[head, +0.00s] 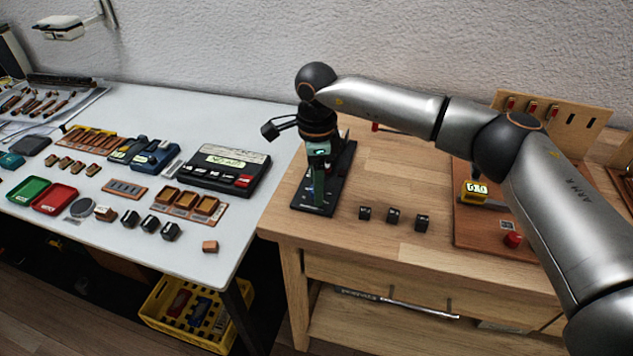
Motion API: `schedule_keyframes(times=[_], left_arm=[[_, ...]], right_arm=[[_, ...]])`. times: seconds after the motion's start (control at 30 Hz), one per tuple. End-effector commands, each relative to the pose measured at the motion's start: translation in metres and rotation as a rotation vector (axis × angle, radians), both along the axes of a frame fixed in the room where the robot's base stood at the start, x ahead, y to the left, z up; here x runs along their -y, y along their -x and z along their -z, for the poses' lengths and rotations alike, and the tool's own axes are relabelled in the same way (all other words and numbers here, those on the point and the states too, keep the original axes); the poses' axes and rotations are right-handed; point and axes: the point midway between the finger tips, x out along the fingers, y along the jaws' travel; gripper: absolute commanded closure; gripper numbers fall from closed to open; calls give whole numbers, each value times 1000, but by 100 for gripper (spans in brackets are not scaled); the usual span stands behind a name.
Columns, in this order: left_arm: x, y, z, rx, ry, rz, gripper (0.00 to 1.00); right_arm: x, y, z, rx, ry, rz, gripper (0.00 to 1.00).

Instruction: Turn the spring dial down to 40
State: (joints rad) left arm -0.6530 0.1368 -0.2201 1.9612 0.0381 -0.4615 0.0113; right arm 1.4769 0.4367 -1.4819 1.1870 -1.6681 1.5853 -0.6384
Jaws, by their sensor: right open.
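My right gripper (319,160) points down over a black-based device (338,182) at the left end of the wooden bench. Its open jaws are at the upright green part of this device, and I cannot tell whether they touch it. The wrist and hand cover the top of the device. I cannot make out the spring dial or its reading; it may be hidden behind the hand. My left gripper is not in view.
Several small black blocks (393,215) stand on the wooden bench (400,166). A brown board with a yellow display (474,188) and red button (513,240) lies right, partly under my arm. The white table (232,118) holds trays, parts and a black console (228,170).

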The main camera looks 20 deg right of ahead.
Motion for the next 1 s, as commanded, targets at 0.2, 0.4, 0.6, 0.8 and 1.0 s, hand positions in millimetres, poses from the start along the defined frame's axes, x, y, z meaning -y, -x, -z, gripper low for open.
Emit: schedule_keyframes(times=[0.2,0.4,0.6,0.8,1.0], left_arm=[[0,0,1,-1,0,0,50],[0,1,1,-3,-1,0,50],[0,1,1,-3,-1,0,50],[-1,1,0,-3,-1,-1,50],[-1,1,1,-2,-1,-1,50]], right_arm=[[0,-1,-37,5,-2,0,33],[-1,-1,-82,5,-2,0,33],[0,-1,-112,2,-2,1,33],[0,0,-122,1,-1,0,33],[0,0,-122,1,-1,-1,33]])
